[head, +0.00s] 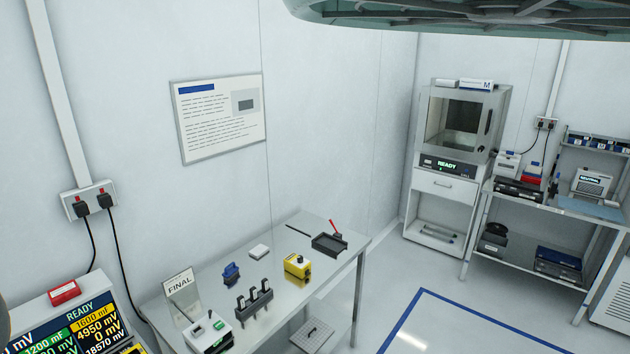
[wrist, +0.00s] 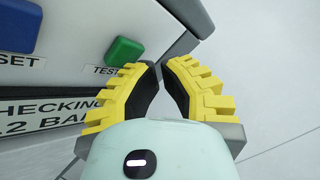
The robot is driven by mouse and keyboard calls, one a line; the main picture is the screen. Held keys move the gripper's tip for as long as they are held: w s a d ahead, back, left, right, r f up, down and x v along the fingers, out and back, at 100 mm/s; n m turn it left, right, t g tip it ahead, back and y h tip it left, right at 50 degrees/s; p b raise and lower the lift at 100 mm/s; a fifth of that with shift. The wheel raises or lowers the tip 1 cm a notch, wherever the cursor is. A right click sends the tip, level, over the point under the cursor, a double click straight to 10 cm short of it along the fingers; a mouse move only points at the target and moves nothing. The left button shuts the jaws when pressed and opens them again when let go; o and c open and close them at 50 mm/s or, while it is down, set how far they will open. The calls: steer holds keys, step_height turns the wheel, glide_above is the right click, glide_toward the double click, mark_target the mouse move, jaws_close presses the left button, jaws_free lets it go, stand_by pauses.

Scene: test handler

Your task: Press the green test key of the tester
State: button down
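The wrist view shows the pale front panel of the tester (wrist: 85,68), tilted in the picture. The green test key (wrist: 124,51) sits on it above a partly covered label starting "TES". A blue key (wrist: 56,32) is to its left, with a label ending in "SET". A display strip (wrist: 40,113) below reads "CHECKING" and "2 BAR", cut off at the left. My gripper (wrist: 159,66) has yellow ribbed fingers with their tips together, nothing visible between them. The tips are just right of and below the green key in the picture; I cannot tell whether they touch the panel. The head view does not show my gripper.
The head view shows a metal table (head: 222,277) with a yellow box (head: 297,266), a black tray (head: 329,244) and a "FINAL" sign (head: 180,290). A cabinet reading "READY" (head: 445,165) and a workbench (head: 560,205) stand right. Floor inside the blue line (head: 455,308) looks clear.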

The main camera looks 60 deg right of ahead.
steer(key=shift+d, duration=0.3)
steer(key=shift+s+d, duration=0.1)
steer(key=shift+s+d+b, duration=0.2)
steer(key=shift+d+b, duration=0.35)
steer(key=shift+d, duration=1.8)
